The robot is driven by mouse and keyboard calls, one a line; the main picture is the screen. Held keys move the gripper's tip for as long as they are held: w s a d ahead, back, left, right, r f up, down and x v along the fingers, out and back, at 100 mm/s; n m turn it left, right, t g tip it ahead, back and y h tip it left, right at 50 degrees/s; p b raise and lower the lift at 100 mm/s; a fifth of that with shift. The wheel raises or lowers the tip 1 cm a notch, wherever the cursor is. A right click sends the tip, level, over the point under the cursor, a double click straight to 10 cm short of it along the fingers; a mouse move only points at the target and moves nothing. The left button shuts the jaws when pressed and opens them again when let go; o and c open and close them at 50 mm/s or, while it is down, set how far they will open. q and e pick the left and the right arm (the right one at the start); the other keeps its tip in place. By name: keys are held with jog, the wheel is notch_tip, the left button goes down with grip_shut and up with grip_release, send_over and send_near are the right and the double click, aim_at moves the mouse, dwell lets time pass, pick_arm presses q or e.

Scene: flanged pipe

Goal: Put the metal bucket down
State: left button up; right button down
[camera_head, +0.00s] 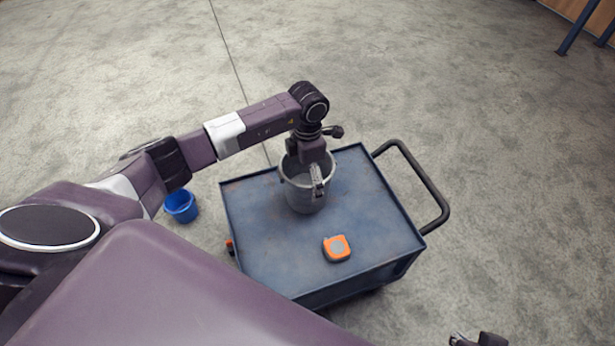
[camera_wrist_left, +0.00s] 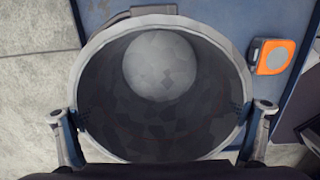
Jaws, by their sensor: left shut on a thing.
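The grey metal bucket (camera_head: 304,193) is upright over the top of the blue cart (camera_head: 265,235), near its far edge. My left gripper (camera_head: 310,172) reaches down onto the bucket from above and is shut on it. In the left wrist view, the fingers lie on opposite sides of the bucket (camera_wrist_left: 160,110), and its open mouth and empty inside face the camera. I cannot tell whether the bucket's base touches the cart top. Only part of my right gripper (camera_head: 478,340) shows at the bottom right edge, apart from the cart.
An orange and grey tape measure (camera_head: 337,248) lies on the cart top, nearer me than the bucket. The rest of the top is mostly clear. A black push handle (camera_head: 430,190) sticks out to the right. A blue bucket (camera_head: 181,206) stands on the floor left of the cart.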

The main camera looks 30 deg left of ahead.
pick_arm(q)
jog(key=o, duration=1.6)
pick_arm(e)
jog(key=shift+w+a+r, duration=0.1)
jog(key=shift+w+r, duration=0.1)
jog(key=shift+w, duration=0.25)
jog(key=shift+s, duration=0.1)
